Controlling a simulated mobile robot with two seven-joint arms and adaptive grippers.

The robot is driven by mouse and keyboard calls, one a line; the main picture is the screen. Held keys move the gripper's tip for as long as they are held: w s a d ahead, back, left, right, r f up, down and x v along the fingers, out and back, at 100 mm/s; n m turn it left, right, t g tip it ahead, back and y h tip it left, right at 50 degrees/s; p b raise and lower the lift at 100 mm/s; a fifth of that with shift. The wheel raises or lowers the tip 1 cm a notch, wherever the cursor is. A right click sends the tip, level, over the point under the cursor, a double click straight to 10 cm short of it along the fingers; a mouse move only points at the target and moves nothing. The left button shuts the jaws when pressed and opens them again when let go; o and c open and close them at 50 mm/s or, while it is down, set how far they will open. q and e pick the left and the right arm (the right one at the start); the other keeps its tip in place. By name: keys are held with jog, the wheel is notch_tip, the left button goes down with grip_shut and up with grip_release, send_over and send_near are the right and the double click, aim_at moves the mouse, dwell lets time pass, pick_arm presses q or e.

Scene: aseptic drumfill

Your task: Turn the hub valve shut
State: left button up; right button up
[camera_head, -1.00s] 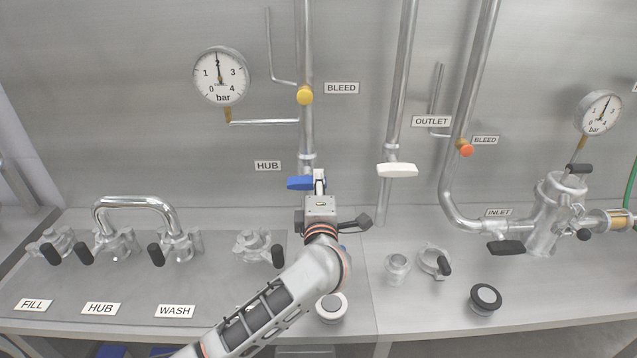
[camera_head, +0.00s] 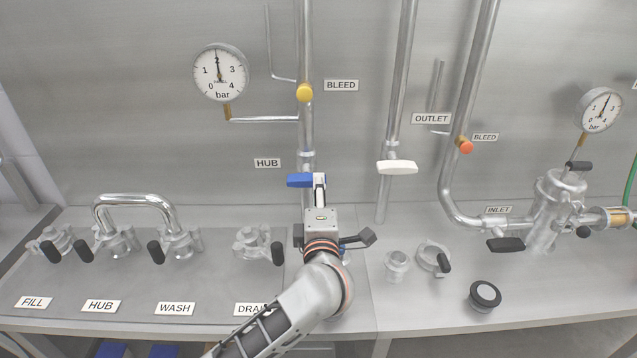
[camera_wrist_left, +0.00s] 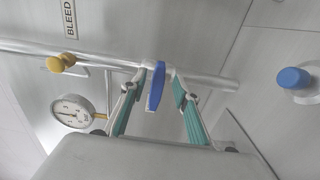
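The hub valve has a blue handle (camera_head: 299,181) on the vertical pipe, beside the HUB label (camera_head: 267,163). The handle lies across the pipe. My left gripper (camera_head: 320,182) is just in front of the valve, and the wrist hides part of the pipe below it. In the left wrist view the blue handle (camera_wrist_left: 156,87) shows between the two green-padded fingers of my left gripper (camera_wrist_left: 159,84). The fingers are spread, with visible gaps on both sides of the handle. My right gripper is not in view.
A yellow bleed knob (camera_head: 304,92) and a pressure gauge (camera_head: 220,72) reading about 2 sit above. A white-handled valve (camera_head: 397,167) is on the pipe to the right. Clamped ports and a U-shaped pipe (camera_head: 136,201) stand on the bench at left.

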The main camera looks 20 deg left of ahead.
pick_arm(q)
jog(key=v, duration=0.7)
jog(key=shift+s, duration=0.3)
jog(key=shift+d, duration=0.1)
